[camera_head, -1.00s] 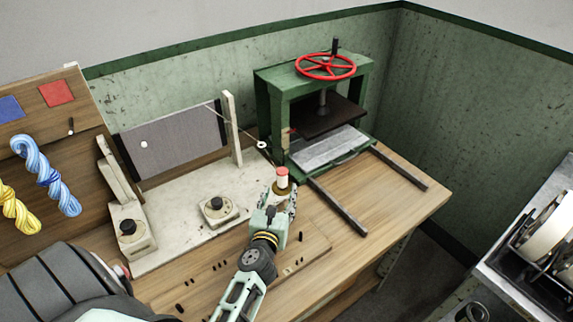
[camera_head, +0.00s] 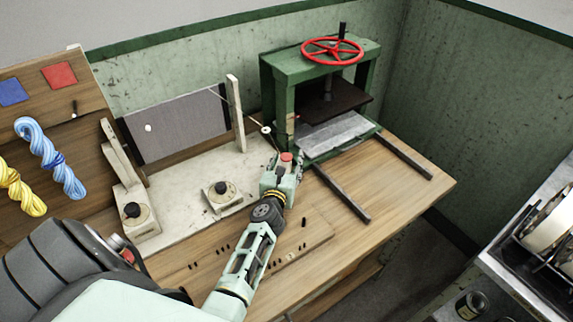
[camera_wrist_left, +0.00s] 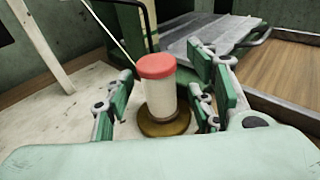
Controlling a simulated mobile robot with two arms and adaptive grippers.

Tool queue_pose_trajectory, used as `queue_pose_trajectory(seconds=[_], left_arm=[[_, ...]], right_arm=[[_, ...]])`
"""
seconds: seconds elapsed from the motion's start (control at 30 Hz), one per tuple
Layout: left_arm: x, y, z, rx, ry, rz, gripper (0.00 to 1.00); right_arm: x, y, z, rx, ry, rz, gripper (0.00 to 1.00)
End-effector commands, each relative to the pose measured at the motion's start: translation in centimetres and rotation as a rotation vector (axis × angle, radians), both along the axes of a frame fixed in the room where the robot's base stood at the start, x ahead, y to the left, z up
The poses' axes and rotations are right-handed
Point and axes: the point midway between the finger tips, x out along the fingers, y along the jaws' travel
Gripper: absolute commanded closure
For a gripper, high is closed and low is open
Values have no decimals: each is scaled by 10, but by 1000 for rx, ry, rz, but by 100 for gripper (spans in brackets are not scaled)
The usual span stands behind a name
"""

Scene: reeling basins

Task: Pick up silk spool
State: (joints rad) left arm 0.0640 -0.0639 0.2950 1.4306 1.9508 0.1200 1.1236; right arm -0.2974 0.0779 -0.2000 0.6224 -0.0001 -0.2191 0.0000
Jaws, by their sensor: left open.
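The silk spool (camera_wrist_left: 160,98) has a red top, a pale body and a round brown-gold base. In the left wrist view it stands upright on the pale board, between the fingers of my left gripper (camera_wrist_left: 163,105). The fingers are open on both sides of it, and I see a gap on the left. On the right a finger is close to the spool, and I cannot tell whether it touches. In the head view only the spool's red top (camera_head: 286,157) shows clearly, with my left gripper (camera_head: 284,168) hiding the rest. My right gripper is not seen.
A green press (camera_head: 319,85) with a red wheel stands just behind the spool, its metal rails (camera_head: 342,193) running forward. The pale board (camera_head: 190,190) carries a grey panel and black knobs. Blue and yellow skeins (camera_head: 50,160) hang at left.

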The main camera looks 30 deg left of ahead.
Motion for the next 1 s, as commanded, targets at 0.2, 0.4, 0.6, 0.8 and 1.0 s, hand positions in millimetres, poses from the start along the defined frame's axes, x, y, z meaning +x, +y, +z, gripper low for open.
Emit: queue_pose_trajectory(seconds=[0.2, 0.4, 0.6, 0.8, 1.0], left_arm=[[0, 0, 0, 0, 0, 0, 61], [-1, 0, 0, 0, 0, 0, 79], [-1, 0, 0, 0, 0, 0, 96], [-1, 0, 0, 0, 0, 0, 100], [0, 0, 7, 0, -1, 0, 100]], right_arm=[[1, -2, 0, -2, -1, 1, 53], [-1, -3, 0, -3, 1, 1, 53], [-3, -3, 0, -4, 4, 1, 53], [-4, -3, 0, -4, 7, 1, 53], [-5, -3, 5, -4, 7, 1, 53]])
